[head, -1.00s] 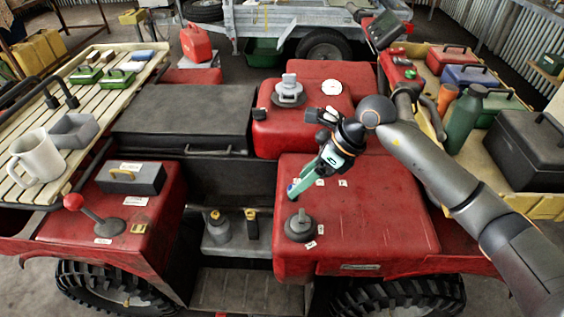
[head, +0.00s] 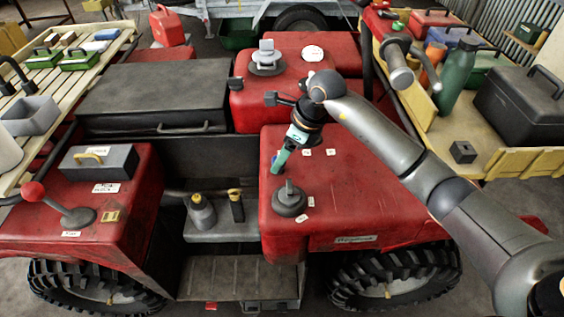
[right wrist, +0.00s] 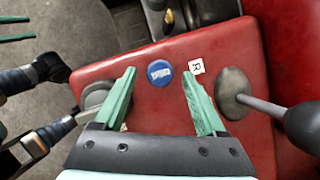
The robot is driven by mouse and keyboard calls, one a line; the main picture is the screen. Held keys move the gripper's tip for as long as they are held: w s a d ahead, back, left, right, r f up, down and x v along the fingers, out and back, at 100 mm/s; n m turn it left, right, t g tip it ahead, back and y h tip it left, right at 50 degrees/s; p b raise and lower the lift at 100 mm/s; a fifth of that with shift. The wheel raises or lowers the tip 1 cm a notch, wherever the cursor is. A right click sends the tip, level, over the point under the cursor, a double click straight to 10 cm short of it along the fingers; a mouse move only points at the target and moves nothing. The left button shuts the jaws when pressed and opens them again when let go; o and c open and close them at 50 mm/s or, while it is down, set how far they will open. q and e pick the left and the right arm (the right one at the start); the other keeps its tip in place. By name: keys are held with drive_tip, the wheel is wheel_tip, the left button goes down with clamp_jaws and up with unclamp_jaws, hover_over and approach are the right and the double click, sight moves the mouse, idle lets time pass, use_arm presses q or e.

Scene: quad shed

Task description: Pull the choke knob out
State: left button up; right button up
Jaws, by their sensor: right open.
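A round blue knob with white lettering (right wrist: 160,73), which I take for the choke knob, sits on the red panel in the right wrist view. The lettering is too blurred to read. My right gripper (right wrist: 157,80) is open, its green fingers on either side of the knob in the picture and holding nothing. I cannot tell how far above it they are. In the head view my right gripper (head: 276,168) points down at the red right fender (head: 350,205), largely hiding the knob. Green strips at the right wrist view's left edge may be my left gripper, which the head view lacks.
A grey knob (head: 290,200) stands on the fender close to the fingers. A dark lever base (right wrist: 232,95) and an "R" label (right wrist: 196,67) are right of the blue knob in the right wrist view. A footwell (head: 235,275) lies left of the fender.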

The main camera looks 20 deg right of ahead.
drive_tip(key=shift+w+a+f, duration=0.1)
drive_tip(key=shift+f, duration=0.25)
clamp_jaws()
idle(0.5)
idle(0.8)
drive_tip(key=shift+r, duration=0.15)
